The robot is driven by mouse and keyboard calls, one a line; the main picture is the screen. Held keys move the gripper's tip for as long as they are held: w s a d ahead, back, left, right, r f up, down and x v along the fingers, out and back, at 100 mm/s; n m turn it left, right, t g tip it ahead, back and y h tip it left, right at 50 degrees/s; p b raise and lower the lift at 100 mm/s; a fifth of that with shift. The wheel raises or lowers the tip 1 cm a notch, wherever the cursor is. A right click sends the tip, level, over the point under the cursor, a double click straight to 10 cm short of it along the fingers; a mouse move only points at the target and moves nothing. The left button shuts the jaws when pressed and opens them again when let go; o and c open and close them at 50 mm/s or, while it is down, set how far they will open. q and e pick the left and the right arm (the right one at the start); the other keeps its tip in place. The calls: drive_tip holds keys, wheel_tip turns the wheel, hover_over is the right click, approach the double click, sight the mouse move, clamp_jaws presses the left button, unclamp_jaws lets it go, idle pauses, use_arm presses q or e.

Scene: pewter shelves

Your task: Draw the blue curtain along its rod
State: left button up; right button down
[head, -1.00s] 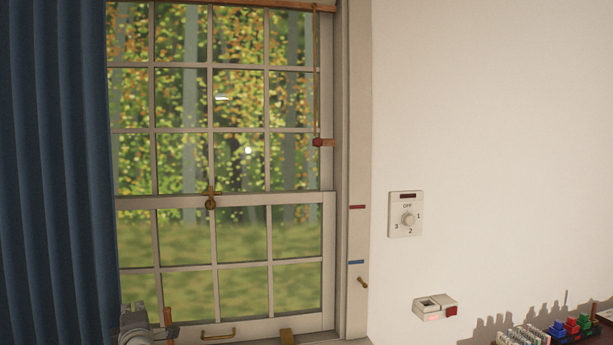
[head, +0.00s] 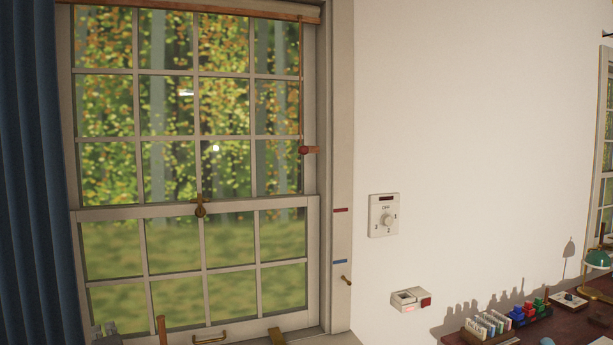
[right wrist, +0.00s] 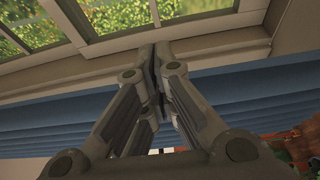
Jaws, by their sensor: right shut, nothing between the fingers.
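The blue curtain (head: 32,190) hangs in vertical folds at the left edge of the head view, left of the window panes. Its left side is cut off by the frame. A wooden rod (head: 190,9) runs along the top of the window. My right gripper (head: 105,328) shows only partly at the bottom left of the head view, to the right of the curtain's edge. In the right wrist view its fingers (right wrist: 158,50) are closed together with nothing between them. A blue ribbed surface (right wrist: 230,95) lies behind the fingers there; I cannot tell whether they touch it. My left gripper is not in view.
The sash window (head: 200,215) has a brass latch and a red-ended pull on a cord. A dial switch (head: 384,216) and a small box (head: 410,299) are on the white wall. A desk (head: 580,322) with files and small items stands at lower right.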

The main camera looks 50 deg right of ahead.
use_arm(q)
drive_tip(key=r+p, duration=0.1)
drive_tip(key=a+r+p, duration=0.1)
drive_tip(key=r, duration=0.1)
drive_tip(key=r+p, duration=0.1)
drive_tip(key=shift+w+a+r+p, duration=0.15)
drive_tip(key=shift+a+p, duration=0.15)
drive_tip(key=shift+p, duration=0.05)
use_arm(e)
drive_tip(key=v, duration=0.7)
drive_tip(key=shift+a, duration=0.2)
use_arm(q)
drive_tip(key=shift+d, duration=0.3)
use_arm(e)
drive_tip(key=shift+w, duration=0.1)
drive_tip(key=shift+f, duration=0.15)
